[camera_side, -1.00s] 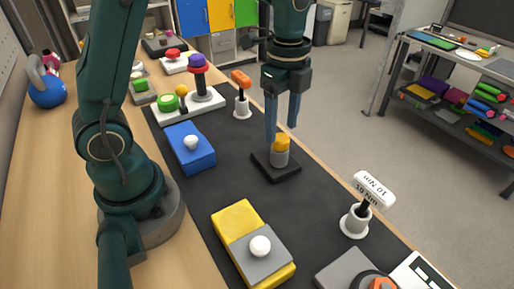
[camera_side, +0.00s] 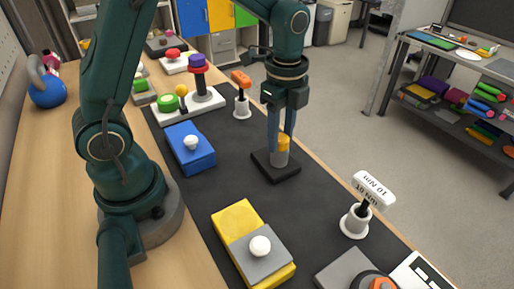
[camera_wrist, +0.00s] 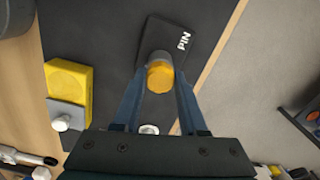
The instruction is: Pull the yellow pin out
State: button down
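The yellow pin (camera_side: 284,142) stands upright in a grey cylindrical socket (camera_side: 280,158) on a black base plate (camera_side: 262,168). In the wrist view the yellow pin (camera_wrist: 160,77) shows as a faceted yellow head, with the word PIN printed on the base plate (camera_wrist: 186,40) beside it. My gripper (camera_side: 281,140) points straight down over the pin. Its two blue fingers have closed in on either side of the yellow head and appear to touch it. The wrist view shows the gripper's fingertips (camera_wrist: 161,74) flanking the head. The pin's lower part is hidden inside the socket.
A blue box with a white knob (camera_side: 191,148) stands left of the pin. A yellow and grey block with a white knob (camera_side: 254,245) is in front. An orange-handled tool (camera_side: 241,95) stands behind, and a white-handled 10 Nm tool (camera_side: 366,205) front right. The dark mat between is clear.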

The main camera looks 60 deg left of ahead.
aim_at(281, 137)
jog(key=shift+r, duration=0.75)
dwell(0.3)
jog(key=shift+r, duration=2.65)
